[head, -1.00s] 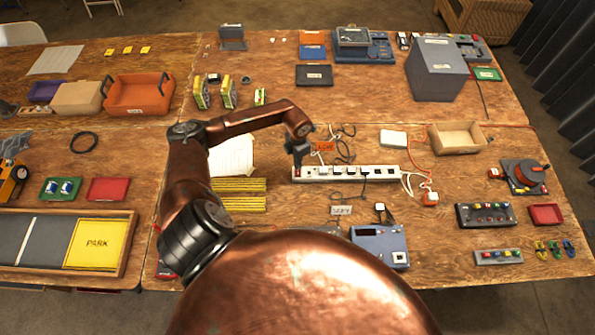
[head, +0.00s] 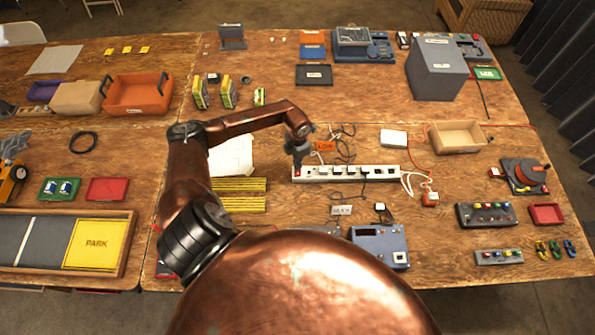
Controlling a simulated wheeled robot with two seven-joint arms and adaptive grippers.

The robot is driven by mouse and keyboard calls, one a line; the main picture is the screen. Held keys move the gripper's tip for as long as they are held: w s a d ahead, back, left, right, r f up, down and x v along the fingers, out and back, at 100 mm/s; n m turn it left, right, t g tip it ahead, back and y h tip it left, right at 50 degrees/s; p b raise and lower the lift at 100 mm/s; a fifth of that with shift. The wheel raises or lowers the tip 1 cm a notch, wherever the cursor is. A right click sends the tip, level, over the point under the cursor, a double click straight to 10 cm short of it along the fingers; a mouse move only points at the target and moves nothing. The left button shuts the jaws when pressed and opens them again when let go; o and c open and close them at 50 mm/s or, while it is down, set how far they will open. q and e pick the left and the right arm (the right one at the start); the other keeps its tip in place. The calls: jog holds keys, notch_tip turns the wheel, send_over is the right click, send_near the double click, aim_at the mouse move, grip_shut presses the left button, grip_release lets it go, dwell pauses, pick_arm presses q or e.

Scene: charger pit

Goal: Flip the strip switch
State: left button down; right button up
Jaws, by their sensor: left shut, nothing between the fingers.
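The white power strip (head: 345,173) lies across the middle of the table, with several dark plugs or sockets along it. A small red switch (head: 297,171) shows at its left end. My left gripper (head: 298,163) is shut and empty, pointing down at that left end, just above or touching the switch; I cannot tell which. The gripper partly covers the switch, so its position is unclear. My right gripper is not in view.
Cables and an orange tag (head: 325,146) lie just behind the strip. A white adapter (head: 393,138) and a cardboard tray (head: 457,138) are at the back right. A blue device (head: 379,246) stands in front. Yellow-striped bars (head: 238,195) lie to the left.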

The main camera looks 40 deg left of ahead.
pick_arm(q)
jog(key=shift+f+b, duration=0.65)
jog(key=shift+f, duration=0.2)
dwell(0.4)
jog(key=shift+r, duration=0.15)
jog(key=shift+r+p, duration=2.25)
jog(key=shift+r, duration=1.15)
